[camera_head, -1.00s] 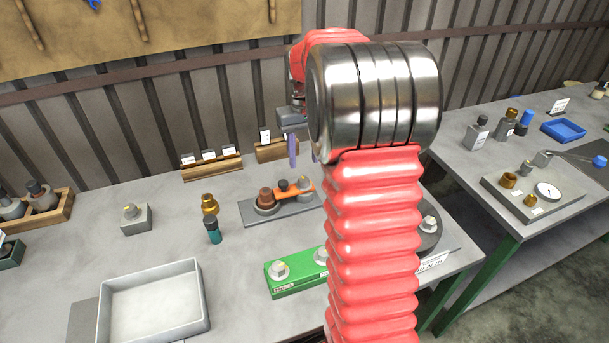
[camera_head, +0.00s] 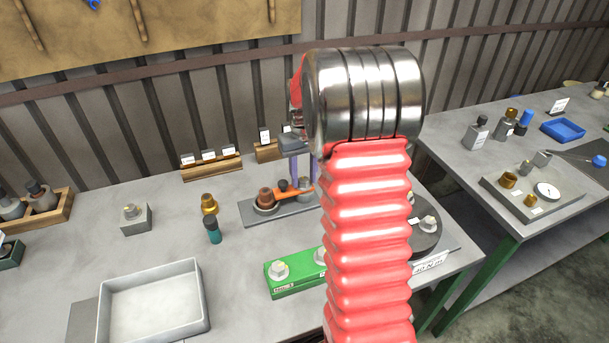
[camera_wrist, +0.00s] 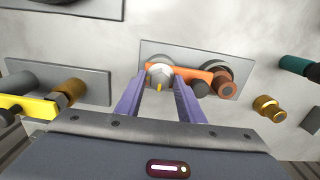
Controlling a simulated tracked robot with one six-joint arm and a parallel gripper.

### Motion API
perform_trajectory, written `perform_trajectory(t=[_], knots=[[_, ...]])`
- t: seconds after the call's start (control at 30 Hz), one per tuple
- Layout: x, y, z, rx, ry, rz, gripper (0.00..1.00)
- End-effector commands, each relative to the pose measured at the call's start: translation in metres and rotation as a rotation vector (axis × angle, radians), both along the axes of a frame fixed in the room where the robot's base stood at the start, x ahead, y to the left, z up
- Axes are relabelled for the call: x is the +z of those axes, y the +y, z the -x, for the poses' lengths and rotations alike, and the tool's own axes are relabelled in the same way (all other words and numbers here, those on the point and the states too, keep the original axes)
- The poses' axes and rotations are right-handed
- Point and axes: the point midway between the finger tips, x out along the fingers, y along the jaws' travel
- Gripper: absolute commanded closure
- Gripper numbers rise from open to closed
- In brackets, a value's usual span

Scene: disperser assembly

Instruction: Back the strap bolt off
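The orange strap (camera_wrist: 193,73) runs from the strap bolt to a brown fitting (camera_wrist: 223,80) on a grey plate (camera_wrist: 148,48). The strap bolt (camera_wrist: 159,73) is a pale hex head with a small yellow mark, at the left end of the strap in the wrist view. My gripper (camera_wrist: 160,82) has two purple fingers, spread apart, one on each side of the bolt head. I cannot tell whether they touch it. In the head view my gripper (camera_head: 302,181) is low over the right end of the orange strap (camera_head: 299,194), and the bolt is largely hidden there.
A black knob (camera_wrist: 200,88) stands on the strap close to the right finger. A green block (camera_head: 296,283) with hex bolts and an empty tray (camera_head: 152,300) are nearer.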

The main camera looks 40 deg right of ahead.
Motion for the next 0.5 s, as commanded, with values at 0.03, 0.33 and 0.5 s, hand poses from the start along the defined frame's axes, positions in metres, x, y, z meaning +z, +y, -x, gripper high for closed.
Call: perform_trajectory(t=[0.03, 0.33, 0.5], knots=[[0.0001, 0.0001, -0.0001, 0.0, 0.0, 0.0, 0.69], [0.0002, 0.0003, -0.0002, 0.0, 0.0, 0.0, 0.9], [0.0001, -0.0028, -0.0001, 0.0, 0.0, 0.0, 0.99]])
